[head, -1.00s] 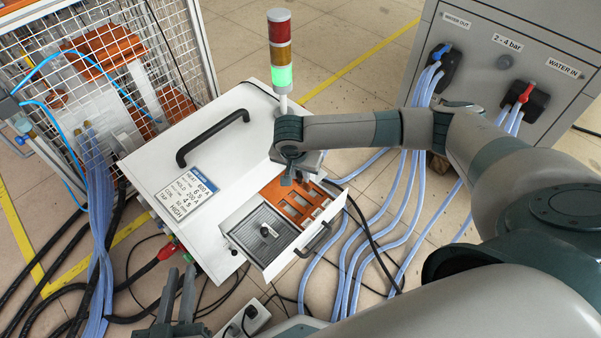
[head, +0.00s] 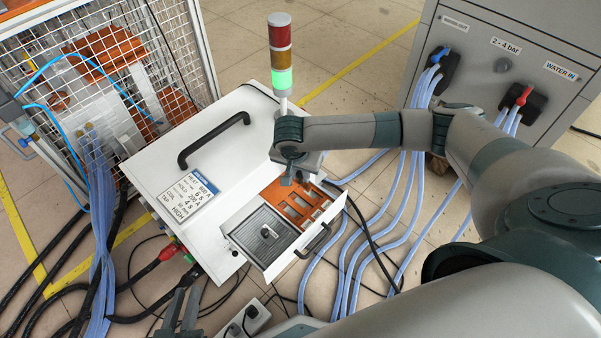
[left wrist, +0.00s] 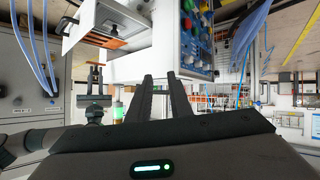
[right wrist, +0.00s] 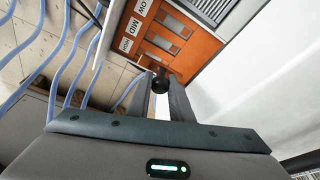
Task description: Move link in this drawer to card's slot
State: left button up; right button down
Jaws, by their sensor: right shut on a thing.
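The drawer (head: 263,262) stands open at the front of the white cabinet. It holds an orange panel (head: 318,197) with pale slots, which also shows in the right wrist view (right wrist: 205,48) with labels LOW, MID and a third, hard to read. The card (head: 188,195) on the cabinet top reads TAP HIGH. My right gripper (head: 298,180) is over the panel's far end. In the right wrist view my right gripper (right wrist: 163,82) is shut on the link, whose black knob (right wrist: 160,74) shows at the fingertips. The link's seating is hidden. My left gripper (head: 180,300) is open and empty, left of the drawer.
A ribbed grey plate with a small handle (head: 268,233) fills the drawer's near part. A black drawer handle (head: 312,240) sticks out in front. A black bar handle (head: 213,140) and a signal tower lit green (head: 282,78) stand on the cabinet. Blue hoses run right of it.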

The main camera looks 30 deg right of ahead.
jog(key=shift+r, duration=0.2)
jog(key=shift+r+p, duration=0.15)
jog(key=shift+p, duration=0.25)
jog(key=shift+r+p, duration=0.2)
jog(key=shift+p, duration=0.1)
jog(key=shift+r, duration=0.15)
jog(key=shift+r+p, duration=0.3)
jog(key=shift+p, duration=0.3)
jog(key=shift+r+p, duration=0.4)
jog(key=shift+p, duration=0.15)
jog(key=shift+r+p, duration=0.35)
jog(key=shift+p, duration=0.1)
pick_arm(q)
jog(key=s+a+f+g+y, duration=0.2)
jog(key=s+a+f+g, duration=0.3)
jog(key=a, duration=0.1)
jog(key=shift+s+g, duration=0.3)
jog(key=shift+s, duration=0.1)
jog(key=shift+f, duration=0.1)
